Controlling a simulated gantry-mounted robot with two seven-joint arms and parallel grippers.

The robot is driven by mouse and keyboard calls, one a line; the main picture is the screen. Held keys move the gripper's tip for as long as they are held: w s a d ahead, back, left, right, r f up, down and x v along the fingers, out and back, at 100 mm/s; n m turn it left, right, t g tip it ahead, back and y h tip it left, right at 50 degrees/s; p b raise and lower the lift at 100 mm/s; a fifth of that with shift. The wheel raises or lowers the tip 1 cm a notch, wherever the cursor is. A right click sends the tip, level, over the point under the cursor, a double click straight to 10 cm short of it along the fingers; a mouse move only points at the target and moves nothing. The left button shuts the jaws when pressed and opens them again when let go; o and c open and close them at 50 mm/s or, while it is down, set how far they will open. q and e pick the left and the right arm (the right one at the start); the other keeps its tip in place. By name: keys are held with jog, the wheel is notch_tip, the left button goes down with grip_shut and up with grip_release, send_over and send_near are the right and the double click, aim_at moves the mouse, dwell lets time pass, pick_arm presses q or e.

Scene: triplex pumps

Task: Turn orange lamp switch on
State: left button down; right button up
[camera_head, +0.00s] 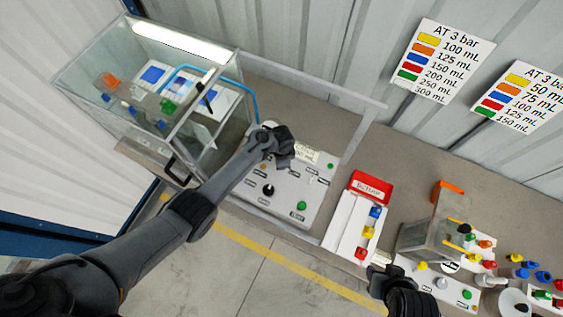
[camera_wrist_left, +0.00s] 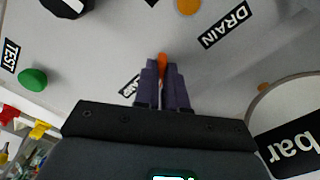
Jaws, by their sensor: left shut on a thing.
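The control panel (camera_head: 315,185) is a pale sloped box with labels, a black knob (camera_head: 268,190) and a green button (camera_head: 301,205). My left gripper (camera_head: 275,148) is over its upper part; its fingers are hard to make out in the head view. In the left wrist view, the left gripper (camera_wrist_left: 162,75) is shut on a small orange switch (camera_wrist_left: 162,61), whose tip shows between the fingers. A label beside it is partly hidden. An orange round piece (camera_wrist_left: 188,5) sits near the DRAIN label (camera_wrist_left: 224,24). My right gripper (camera_head: 380,263) is at the bottom right, its fingers unclear.
A glass-walled case (camera_head: 125,75) stands left of the panel. A red-topped tray (camera_head: 371,187) with coloured pieces is to the right. Further right is a pump station (camera_head: 430,240) with several coloured knobs. A round gauge (camera_wrist_left: 300,125) marked bar is beside the left gripper.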

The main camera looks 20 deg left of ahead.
pick_arm(q)
jog(key=shift+m, duration=0.5)
jog(key=c, duration=1.2)
grip_release()
jog(key=shift+d+r, duration=0.1)
jog(key=shift+r, duration=0.5)
notch_tip(320, 180, up, 10)
jog(key=p, duration=0.2)
jog(key=shift+f, duration=0.2)
